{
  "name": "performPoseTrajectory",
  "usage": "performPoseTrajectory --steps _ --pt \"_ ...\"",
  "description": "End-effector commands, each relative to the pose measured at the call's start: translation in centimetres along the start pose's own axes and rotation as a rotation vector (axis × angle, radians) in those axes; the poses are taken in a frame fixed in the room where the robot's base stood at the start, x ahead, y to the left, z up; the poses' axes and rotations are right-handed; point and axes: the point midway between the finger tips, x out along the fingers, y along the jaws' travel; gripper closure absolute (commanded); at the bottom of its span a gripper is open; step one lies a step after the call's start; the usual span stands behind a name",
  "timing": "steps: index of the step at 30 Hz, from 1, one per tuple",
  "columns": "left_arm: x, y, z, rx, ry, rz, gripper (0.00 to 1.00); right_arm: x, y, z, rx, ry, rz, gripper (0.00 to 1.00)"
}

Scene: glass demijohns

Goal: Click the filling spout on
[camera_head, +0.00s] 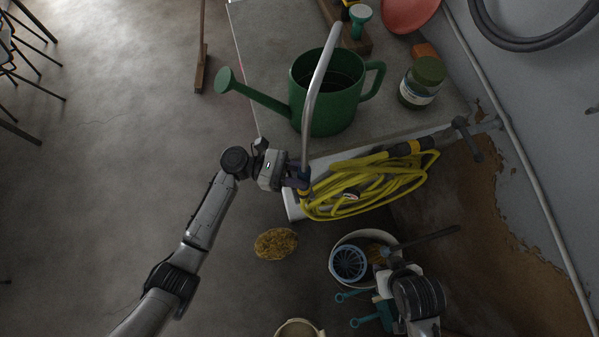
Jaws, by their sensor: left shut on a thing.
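The filling spout (318,90) is a long grey metal tube with a bent top end. It stands nearly upright in the picture, in front of the green watering can. My left gripper (299,178) is shut on its lower end, beside the left end of the yellow hose coil (365,185). A black and yellow hose fitting (408,147) lies at the coil's upper right. My right arm's end (402,285) is at the lower right over a bucket; its fingers are not clear.
The green watering can (325,115) and a lidded jar (422,82) stand on the grey worktop (265,45). A pale bucket (337,262) holds a blue basket (348,262). A yellow-brown sponge-like disc (276,243) lies on the floor. The floor at left is mostly clear.

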Motion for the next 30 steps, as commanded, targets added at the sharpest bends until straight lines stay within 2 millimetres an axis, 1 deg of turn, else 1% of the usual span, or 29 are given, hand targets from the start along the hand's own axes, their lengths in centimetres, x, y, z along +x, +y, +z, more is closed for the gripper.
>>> performPoseTrajectory --steps 1,2,10,11,20,30 --pt "-0.1 0.0 -0.3 -0.003 0.005 0.002 1.00 0.1 0.0 0.0 -0.001 0.000 0.001 0.57" --pt "-0.1 0.0 -0.3 -0.003 0.005 0.002 0.67 0.1 0.0 0.0 -0.002 0.000 0.001 0.57" --pt "-0.1 0.0 -0.2 -0.002 0.003 0.001 0.42 0.0 0.3 0.1 -0.009 -0.001 0.007 0.57" --pt "-0.1 0.0 -0.2 -0.002 0.003 0.001 0.40 0.0 0.3 0.1 -0.010 -0.002 0.008 0.57" --pt "-0.1 0.0 -0.2 -0.002 0.003 0.001 0.40 0.0 0.3 0.1 -0.009 -0.001 0.007 0.57" --pt "-1.5 0.0 -0.1 -0.002 0.004 0.001 0.40 -0.2 0.1 -0.1 -0.002 0.000 0.002 0.57"
